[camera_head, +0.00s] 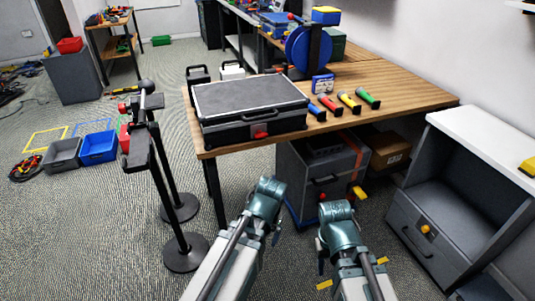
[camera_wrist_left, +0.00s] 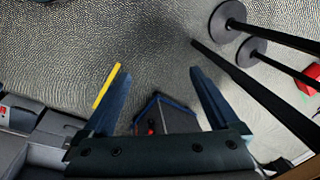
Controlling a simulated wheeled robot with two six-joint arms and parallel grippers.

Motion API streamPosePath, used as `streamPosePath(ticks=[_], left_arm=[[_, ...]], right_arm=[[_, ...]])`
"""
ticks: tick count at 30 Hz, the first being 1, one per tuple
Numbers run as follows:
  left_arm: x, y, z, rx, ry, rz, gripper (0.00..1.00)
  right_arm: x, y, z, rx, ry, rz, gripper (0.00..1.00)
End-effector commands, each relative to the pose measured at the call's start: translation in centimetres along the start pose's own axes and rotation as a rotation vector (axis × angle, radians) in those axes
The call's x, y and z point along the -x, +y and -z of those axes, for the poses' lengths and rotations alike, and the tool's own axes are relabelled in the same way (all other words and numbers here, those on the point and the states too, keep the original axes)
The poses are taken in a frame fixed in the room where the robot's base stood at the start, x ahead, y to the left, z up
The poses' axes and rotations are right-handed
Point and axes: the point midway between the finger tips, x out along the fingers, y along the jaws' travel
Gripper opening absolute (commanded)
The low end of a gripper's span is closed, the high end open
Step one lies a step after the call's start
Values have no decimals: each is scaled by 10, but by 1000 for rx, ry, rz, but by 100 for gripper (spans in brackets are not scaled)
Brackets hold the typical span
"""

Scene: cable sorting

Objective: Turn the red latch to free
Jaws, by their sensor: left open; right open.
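The red latch (camera_head: 260,134) sits on the front face of a closed grey-black case (camera_head: 253,100), which lies flat on the wooden table (camera_head: 420,98). Its exact turn is too small to tell. My left gripper (camera_wrist_left: 158,72) is open and empty in the left wrist view, its two dark fingers apart over the floor. My right gripper (camera_head: 351,263) hangs low in front of the table, open and empty. Both grippers are below and nearer than the case, touching neither it nor the latch.
Several coloured cylinders (camera_head: 346,103) lie right of the case, with a blue spool (camera_head: 304,50) behind. A grey cabinet (camera_head: 305,172) stands under the table. Black stands (camera_head: 185,252) rise at left. A white-topped shelf unit (camera_head: 480,138) is at right.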

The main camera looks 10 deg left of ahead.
Motion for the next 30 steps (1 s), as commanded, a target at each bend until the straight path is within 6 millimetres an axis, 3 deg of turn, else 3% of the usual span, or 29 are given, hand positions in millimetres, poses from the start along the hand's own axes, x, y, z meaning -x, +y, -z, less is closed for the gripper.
streamPosePath(ticks=[1,3,6,8,12,16,21,24,30], left_arm=[[-30,-7,3,-25,12,33,95],[-48,-22,10,-93,32,100,95],[-65,-51,26,-277,54,263,95],[-60,-68,39,-421,55,384,95],[-31,-94,73,-782,4,672,95],[14,-101,111,-1144,-116,966,95],[73,-87,155,-1534,-359,1310,95],[98,-75,171,-1674,-493,1446,95],[119,-61,184,-1788,-635,1563,95]], right_arm=[[-30,-3,2,0,0,0,50],[-48,-5,3,0,0,0,50],[-72,-7,4,0,0,0,50],[-75,-7,4,0,0,0,50],[-78,-8,5,0,0,0,50],[-78,-7,5,0,0,0,50],[-77,-7,4,0,0,0,50],[-77,-7,4,0,0,0,50],[-77,-7,4,0,0,0,50]])
